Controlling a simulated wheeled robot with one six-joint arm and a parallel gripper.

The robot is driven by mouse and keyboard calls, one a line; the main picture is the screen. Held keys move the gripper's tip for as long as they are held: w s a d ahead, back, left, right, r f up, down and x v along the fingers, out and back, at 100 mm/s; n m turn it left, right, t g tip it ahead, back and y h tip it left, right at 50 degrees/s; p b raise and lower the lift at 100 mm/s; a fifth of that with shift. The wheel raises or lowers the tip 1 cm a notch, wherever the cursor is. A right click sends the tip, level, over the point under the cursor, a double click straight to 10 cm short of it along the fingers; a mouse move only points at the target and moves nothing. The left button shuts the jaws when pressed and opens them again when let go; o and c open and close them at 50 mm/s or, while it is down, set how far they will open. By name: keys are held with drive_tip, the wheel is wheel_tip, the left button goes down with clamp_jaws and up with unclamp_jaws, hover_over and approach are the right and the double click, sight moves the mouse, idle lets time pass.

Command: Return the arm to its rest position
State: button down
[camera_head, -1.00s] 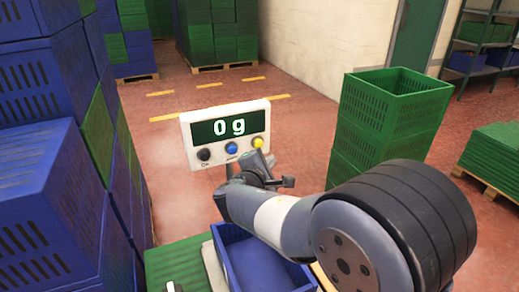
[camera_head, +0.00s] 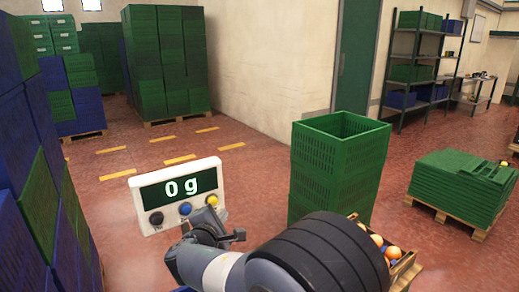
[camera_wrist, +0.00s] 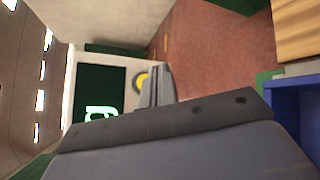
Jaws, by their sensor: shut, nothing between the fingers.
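My gripper (camera_head: 226,236) is in front of the scale display (camera_head: 166,195), at its lower right in the head view. The display is a white panel reading "0 g" with black, blue and yellow buttons. In the wrist view the gripper's fingers (camera_wrist: 157,88) are together and empty, beside the yellow button and the dark screen of the display (camera_wrist: 98,97). My arm runs from the lower middle of the head view up to the gripper.
A stack of green crates (camera_head: 338,165) stands right of my arm, with a box of oranges (camera_head: 400,268) beside it. Blue and green crates (camera_head: 30,160) line the left side. A low green crate pile (camera_head: 462,185) and a shelf (camera_head: 424,68) are at right. Open red floor lies between.

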drive_tip(key=p, duration=0.3)
drive_tip(key=shift+w+a+r, duration=0.1)
drive_tip(key=shift+w+r, duration=0.05)
drive_tip(key=shift+r, duration=0.05)
drive_tip(key=s+d+b, duration=0.3)
drive_tip(key=s, duration=0.2)
drive_tip(key=shift+d+f, duration=0.2)
drive_tip(key=shift+d, duration=0.2)
drive_tip(key=w+a, duration=0.2)
drive_tip(key=w, duration=0.1)
drive_tip(key=w+a+b, duration=0.1)
drive_tip(key=shift+w+a+f, duration=0.25)
drive_tip(key=shift+w+a, duration=0.05)
drive_tip(key=shift+w, duration=0.05)
